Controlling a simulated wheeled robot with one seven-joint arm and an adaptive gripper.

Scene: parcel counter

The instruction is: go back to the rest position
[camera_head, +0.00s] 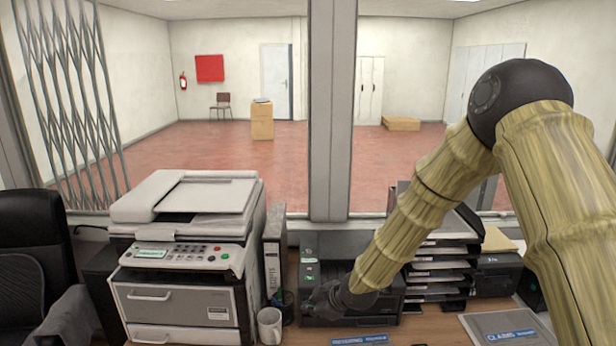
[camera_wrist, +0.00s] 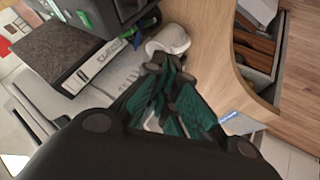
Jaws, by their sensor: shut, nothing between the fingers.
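My gripper (camera_head: 322,298) is low over the desk in the head view, in front of the black printer (camera_head: 340,254). In the wrist view my gripper (camera_wrist: 166,64) shows its dark and green fingers together, shut with nothing between them. The fingertips appear near the white mug (camera_wrist: 168,40) there; I cannot tell how far apart they are. In the head view the mug (camera_head: 270,326) stands just left of my gripper. My arm reaches in from the right and hides part of the black printer and paper trays.
A large copier (camera_head: 185,250) stands at the left, with a white binder (camera_head: 273,250) beside it. Stacked paper trays (camera_head: 440,270) stand right of the black printer. A grey folder (camera_head: 505,328) lies at the front right. A window post (camera_head: 331,120) rises behind the desk.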

